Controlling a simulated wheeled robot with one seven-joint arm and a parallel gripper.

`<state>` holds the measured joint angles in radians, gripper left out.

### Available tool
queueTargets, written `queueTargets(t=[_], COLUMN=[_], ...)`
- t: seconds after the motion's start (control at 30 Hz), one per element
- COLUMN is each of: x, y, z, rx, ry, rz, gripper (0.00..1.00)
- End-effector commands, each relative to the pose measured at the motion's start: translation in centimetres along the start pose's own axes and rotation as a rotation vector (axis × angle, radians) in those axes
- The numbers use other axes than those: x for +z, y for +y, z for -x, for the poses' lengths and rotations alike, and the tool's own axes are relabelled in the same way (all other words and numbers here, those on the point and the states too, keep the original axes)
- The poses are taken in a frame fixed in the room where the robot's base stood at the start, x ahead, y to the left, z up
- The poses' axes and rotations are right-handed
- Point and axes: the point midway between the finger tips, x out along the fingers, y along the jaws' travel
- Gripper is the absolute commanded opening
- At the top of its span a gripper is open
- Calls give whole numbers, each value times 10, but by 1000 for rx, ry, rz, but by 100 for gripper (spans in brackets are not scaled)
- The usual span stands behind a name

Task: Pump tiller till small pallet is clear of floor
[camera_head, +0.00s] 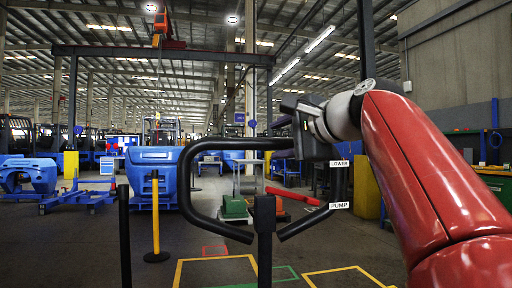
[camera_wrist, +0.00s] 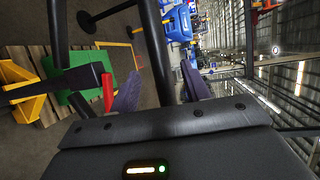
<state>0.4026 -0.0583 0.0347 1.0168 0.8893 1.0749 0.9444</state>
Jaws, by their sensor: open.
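The black tiller (camera_head: 265,215) stands upright in front of me with a wide loop handle (camera_head: 222,145); labels reading LOWER and PUMP sit on its right side. My gripper (camera_head: 290,122) is at the upper right of the loop. In the wrist view my gripper (camera_wrist: 160,80) is open, and a black bar of the handle (camera_wrist: 152,40) runs between its two dark fingers. A wooden pallet (camera_wrist: 35,58) with green, yellow and red items on it shows at the left of the wrist view. I cannot tell whether it touches the floor.
A yellow post (camera_head: 155,215) on a black base and a nearer black post (camera_head: 124,235) stand to the left. Large blue machine bodies (camera_head: 153,170) stand behind. Yellow, green and red lines mark the grey floor. An overhead crane beam crosses above.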

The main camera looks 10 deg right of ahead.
Motion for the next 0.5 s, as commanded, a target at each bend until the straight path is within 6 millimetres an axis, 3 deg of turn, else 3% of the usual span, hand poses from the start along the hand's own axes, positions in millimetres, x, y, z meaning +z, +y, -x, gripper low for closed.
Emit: queueTargets(t=[0.3, 0.5], x=[1, 0], y=[0, 0], z=[-50, -69], rx=[3, 1], ry=[-2, 0], rz=[2, 3], gripper=[47, 47])
